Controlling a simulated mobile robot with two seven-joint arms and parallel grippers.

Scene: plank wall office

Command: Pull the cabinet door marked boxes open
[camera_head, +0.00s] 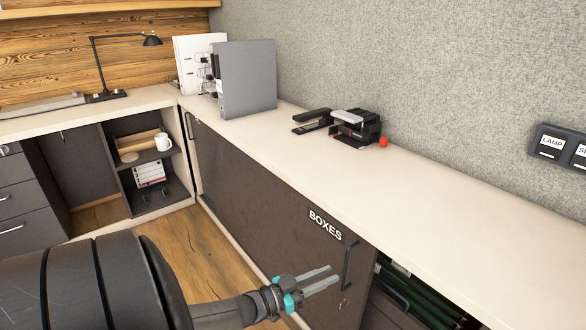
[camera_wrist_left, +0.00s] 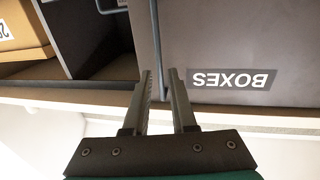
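The cabinet door marked BOXES (camera_head: 265,205) is a dark panel under the pale counter and looks shut. Its white label (camera_head: 325,224) sits near the top right; it shows upside down in the left wrist view (camera_wrist_left: 232,78). A thin dark bar handle (camera_head: 348,268) stands upright near the door's right edge. My left gripper (camera_head: 336,276) is just left of the handle, fingers pointing at it. In the left wrist view the handle (camera_wrist_left: 155,35) runs down towards the gap between the parted fingers (camera_wrist_left: 162,75). I cannot tell if they touch it. My right gripper is not in view.
Right of the door is an open compartment with green files (camera_head: 432,300). The counter (camera_head: 330,175) holds a stapler (camera_head: 312,121), a black stamp-like device (camera_head: 356,127) and binders (camera_head: 247,78). A cardboard box (camera_wrist_left: 22,30) shows in the wrist view. Wooden floor (camera_head: 190,250) lies before the door.

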